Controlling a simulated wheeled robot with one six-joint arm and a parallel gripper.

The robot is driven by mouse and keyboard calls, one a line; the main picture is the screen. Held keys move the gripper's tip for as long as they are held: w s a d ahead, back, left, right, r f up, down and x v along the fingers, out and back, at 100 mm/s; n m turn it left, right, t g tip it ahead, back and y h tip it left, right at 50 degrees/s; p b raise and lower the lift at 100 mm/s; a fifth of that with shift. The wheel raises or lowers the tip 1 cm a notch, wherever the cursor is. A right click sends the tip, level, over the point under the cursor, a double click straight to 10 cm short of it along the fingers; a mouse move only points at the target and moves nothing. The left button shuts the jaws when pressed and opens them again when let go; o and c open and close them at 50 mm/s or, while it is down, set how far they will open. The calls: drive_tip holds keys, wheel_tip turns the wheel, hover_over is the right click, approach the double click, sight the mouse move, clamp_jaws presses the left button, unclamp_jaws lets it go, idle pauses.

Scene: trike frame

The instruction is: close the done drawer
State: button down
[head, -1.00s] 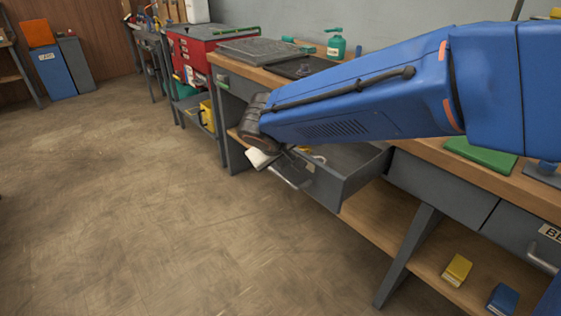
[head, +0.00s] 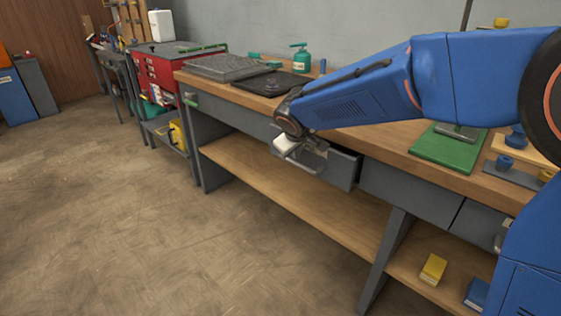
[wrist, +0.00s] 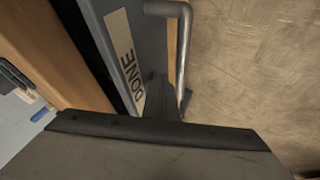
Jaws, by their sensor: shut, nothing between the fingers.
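The done drawer (head: 341,169) stands partly out of the bench, its side wall and grey front showing in the head view. Its front with the DONE label (wrist: 124,62) and its metal bar handle (wrist: 183,50) show in the wrist view. My gripper (wrist: 167,97) is shut and empty, beside the label and the handle, against or very close to the front; I cannot tell if it touches. In the head view my wrist hides part of the drawer and its inside.
The wooden bench top (head: 385,140) lies just above the drawer. A green mat (head: 446,147) is on it at right, a dark tray (head: 272,83) at left. The lower shelf (head: 300,200) is bare under the drawer. The floor (head: 130,230) in front is clear.

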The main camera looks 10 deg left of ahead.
sight(305, 146)
drive_tip(key=w+d, duration=0.1)
drive_tip(key=w, duration=0.1)
drive_tip(key=w+d, duration=0.1)
drive_tip(key=w, duration=0.1)
drive_tip(key=shift+d, duration=0.35)
drive_tip(key=shift+w+d, duration=0.15)
drive_tip(key=shift+w, duration=0.1)
drive_tip(key=shift+r, duration=0.15)
drive_tip(key=shift+d+r, duration=0.1)
